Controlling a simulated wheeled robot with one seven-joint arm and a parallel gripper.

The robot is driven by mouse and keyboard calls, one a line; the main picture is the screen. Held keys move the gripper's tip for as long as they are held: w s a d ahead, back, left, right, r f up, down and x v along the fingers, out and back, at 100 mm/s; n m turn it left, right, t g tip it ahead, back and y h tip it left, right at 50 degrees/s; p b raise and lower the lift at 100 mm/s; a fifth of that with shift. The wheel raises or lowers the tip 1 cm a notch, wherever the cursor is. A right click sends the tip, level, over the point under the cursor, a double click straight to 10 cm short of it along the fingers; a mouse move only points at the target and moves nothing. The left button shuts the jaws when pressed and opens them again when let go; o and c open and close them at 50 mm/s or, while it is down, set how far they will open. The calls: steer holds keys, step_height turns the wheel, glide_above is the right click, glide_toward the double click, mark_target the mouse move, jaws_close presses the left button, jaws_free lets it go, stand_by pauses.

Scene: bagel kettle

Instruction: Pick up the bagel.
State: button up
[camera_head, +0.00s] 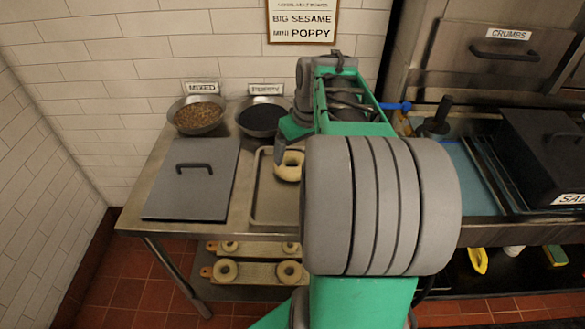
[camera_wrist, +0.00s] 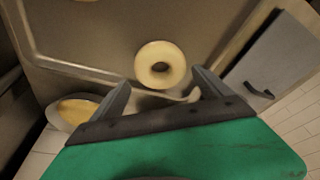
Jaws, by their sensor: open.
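A pale, ring-shaped bagel (camera_head: 288,166) lies on a shallow metal tray (camera_head: 262,213) on the steel table, partly hidden by my arm in the head view. In the wrist view the bagel (camera_wrist: 160,65) shows whole, with its hole facing the camera. My gripper (camera_wrist: 158,82) is open, with one finger on each side below the bagel in the picture. Nothing is between the fingers that I can see gripped. In the head view a grey finger (camera_head: 280,150) shows just left of the bagel; contact cannot be told.
Bowls marked MIXED (camera_head: 197,115) and POPPY (camera_head: 262,117) stand at the back. Boards with more bagels (camera_head: 226,271) lie on the lower shelf. A black box (camera_head: 545,155) is at the right.

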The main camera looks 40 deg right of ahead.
mark_target(293, 162)
steer(key=shift+o, duration=1)
steer(key=x, duration=0.6)
steer(key=shift+w+f+p, duration=0.15)
steer(key=shift+f+p, duration=0.15)
steer(key=shift+c, duration=0.2)
steer(key=shift+r, duration=0.1)
steer(key=c, duration=1.1)
